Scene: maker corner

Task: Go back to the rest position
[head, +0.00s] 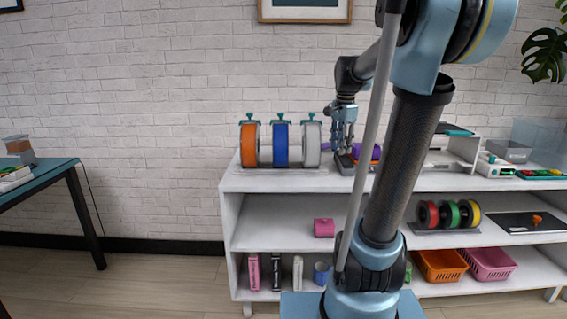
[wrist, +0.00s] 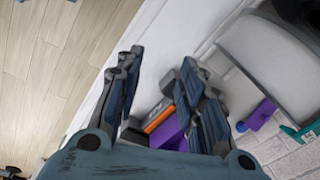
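My gripper (head: 343,148) hangs fingers down over the top of the white shelf unit (head: 285,184), just right of the spools. In the wrist view my gripper (wrist: 161,65) has its two fingers apart, with nothing held between them. A dark item with orange and purple parts (wrist: 161,118) lies on the shelf beyond the fingers, partly hidden by them. In the head view a purple piece (head: 375,152) shows there, partly behind my arm. Whether the fingers touch anything there, I cannot tell.
An orange spool (head: 249,145), a blue spool (head: 281,145) and a white spool (head: 312,145) stand upright at the shelf's left. Lower shelves hold a pink box (head: 324,228), small spools (head: 447,215) and baskets (head: 441,266). A table (head: 40,180) stands left, with clear floor between.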

